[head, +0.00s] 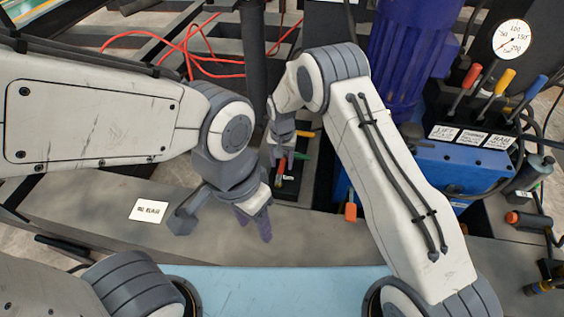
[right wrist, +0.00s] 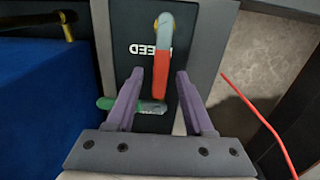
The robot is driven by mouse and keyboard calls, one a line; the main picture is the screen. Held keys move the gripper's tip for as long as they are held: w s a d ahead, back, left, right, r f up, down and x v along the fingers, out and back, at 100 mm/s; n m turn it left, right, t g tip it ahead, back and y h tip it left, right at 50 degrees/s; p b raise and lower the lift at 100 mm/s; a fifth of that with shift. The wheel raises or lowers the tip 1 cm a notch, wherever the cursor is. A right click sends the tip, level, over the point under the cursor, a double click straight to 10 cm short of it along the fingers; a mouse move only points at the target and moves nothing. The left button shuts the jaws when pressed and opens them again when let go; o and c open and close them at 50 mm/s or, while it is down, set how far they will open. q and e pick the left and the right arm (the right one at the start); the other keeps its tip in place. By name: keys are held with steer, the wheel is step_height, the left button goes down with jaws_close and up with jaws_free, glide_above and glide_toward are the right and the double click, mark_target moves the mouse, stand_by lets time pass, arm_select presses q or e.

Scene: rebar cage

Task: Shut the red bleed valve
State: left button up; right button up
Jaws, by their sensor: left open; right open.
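The red bleed valve's lever (right wrist: 161,72) lies on a black panel (right wrist: 128,30), its pivot at the top of the right wrist view and its red end pointing down toward my gripper. It partly covers a label ending in "EED". In the head view the red lever (head: 281,173) shows small below my right gripper (head: 284,152). In the right wrist view my right gripper (right wrist: 160,76) is open, its purple fingers on either side of the red lever, with gaps visible. My left gripper (head: 253,226) is open and empty above the grey beam.
A green lever (right wrist: 104,103) sits close by my right fingers. A yellow lever (head: 306,134) is also near. A red cable (right wrist: 252,108) runs at right. A blue pump unit (head: 440,165) with several levers and a gauge (head: 512,39) stands at right. A label plate (head: 148,210) lies left.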

jaws_close()
stand_by(1.4)
